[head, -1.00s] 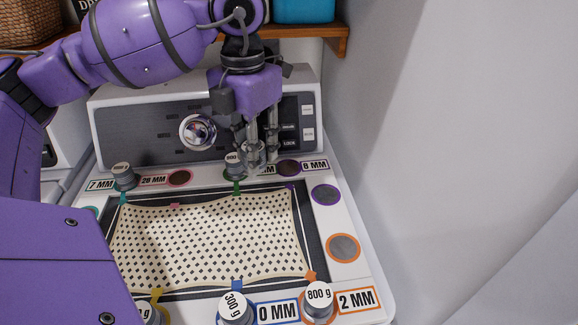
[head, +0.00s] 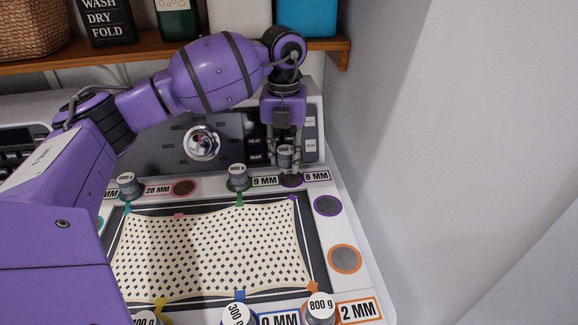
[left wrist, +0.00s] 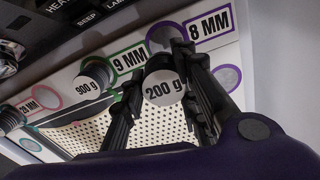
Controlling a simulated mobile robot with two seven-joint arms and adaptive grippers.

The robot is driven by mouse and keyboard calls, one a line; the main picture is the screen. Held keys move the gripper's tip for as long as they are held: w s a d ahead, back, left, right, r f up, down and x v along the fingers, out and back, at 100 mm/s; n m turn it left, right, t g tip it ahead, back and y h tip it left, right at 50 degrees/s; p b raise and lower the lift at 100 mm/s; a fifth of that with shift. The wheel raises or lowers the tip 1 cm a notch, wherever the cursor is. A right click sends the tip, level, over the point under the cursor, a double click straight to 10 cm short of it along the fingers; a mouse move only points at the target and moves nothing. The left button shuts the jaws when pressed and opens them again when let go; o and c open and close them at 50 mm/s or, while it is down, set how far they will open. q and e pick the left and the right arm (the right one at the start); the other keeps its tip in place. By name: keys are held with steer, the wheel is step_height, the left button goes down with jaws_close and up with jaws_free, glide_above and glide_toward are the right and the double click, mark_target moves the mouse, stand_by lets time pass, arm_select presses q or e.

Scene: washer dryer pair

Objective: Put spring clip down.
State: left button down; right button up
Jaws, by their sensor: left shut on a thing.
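My left gripper (head: 285,170) is shut on a grey cylindrical weight (head: 285,153), which reads 200 g in the left wrist view (left wrist: 164,88). The fingers grip it from both sides just over the purple-ringed round spot (head: 290,181) beside the 8 MM label (head: 316,176). Whether the weight touches the surface I cannot tell. A patterned cloth (head: 210,245) lies on the dark panel, with small coloured clips or tabs at its edges, a purple one (head: 291,197) near the gripper. No separate spring clip is clearly seen in the gripper. My right gripper is out of view.
A 900 g weight (head: 237,176) stands left of the gripper, by the 9 MM label (head: 265,181). Other weights stand around the cloth, including 800 g (head: 320,308) and 300 g (head: 237,315). The control panel (head: 230,143) rises close behind; a wooden shelf (head: 190,52) is above.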

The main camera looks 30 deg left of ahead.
mark_target(289, 179)
arm_select(q)
steer(key=shift+w+d+f, duration=0.1)
steer(key=shift+w+f, duration=0.6)
steer(key=shift+f, duration=0.15)
steer(key=shift+w+f, duration=0.15)
steer(key=shift+f, duration=0.75)
steer(key=shift+w+f, duration=0.1)
steer(key=shift+f, duration=0.75)
steer(key=shift+f, duration=0.2)
steer(key=c, duration=1.4)
jaws_free()
steer(key=shift+o, duration=0.2)
steer(key=shift+r, duration=0.1)
step_height(289, 179, up, 12)
steer(key=shift+r, duration=0.1)
